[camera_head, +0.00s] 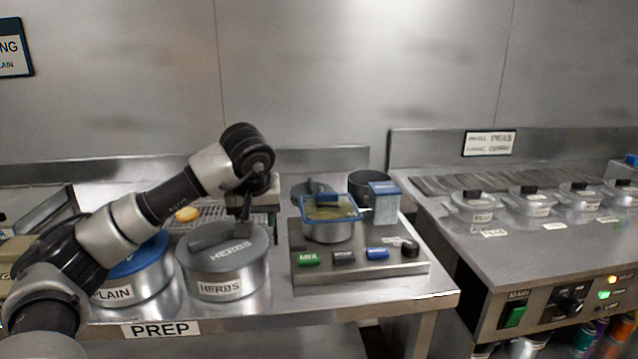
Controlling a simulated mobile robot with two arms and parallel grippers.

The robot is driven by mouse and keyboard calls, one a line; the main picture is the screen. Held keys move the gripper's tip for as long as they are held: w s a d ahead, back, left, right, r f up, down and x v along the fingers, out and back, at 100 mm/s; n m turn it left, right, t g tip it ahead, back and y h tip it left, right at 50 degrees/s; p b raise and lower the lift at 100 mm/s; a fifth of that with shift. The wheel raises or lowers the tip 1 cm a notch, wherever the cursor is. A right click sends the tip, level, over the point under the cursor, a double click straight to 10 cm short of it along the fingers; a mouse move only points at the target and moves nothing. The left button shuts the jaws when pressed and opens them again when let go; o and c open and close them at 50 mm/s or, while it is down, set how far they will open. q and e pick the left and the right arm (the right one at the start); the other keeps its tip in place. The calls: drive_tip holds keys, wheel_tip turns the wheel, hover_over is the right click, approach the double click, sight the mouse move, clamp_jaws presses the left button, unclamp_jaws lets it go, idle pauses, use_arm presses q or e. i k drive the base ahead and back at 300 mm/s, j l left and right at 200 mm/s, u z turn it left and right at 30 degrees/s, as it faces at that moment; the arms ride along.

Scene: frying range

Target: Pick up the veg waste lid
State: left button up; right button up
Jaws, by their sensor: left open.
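No lid with a readable "veg waste" label shows. A grey lid marked HERBS (228,247) sits on a metal pot on the prep counter. A blue lid (148,256) sits on the PLAIN pot to its left, partly hidden by my arm. A small dark grey lid (308,188) lies behind the blue-rimmed strainer; I cannot tell its label. My left gripper (243,208) points down above and behind the HERBS lid, apart from it as far as I can see. It is open, and its fingertips are small and hard to make out. My right gripper is out of view.
A blue-rimmed strainer (331,207) sits over a pot on a raised metal block with labelled coloured tabs. A dark pot (368,187) and a blue-topped box (385,204) stand close by. Several lidded pots fill the right-hand range (560,245). A rack with a yellow-brown piece (187,214) is behind.

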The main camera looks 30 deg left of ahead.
sight(312, 189)
drive_tip(key=i+j, duration=0.2)
drive_tip(key=i, duration=0.2)
drive_tip(key=i+j, duration=0.15)
drive_tip(key=i, duration=0.25)
drive_tip(key=i+j, duration=0.2)
drive_tip(key=i, duration=0.2)
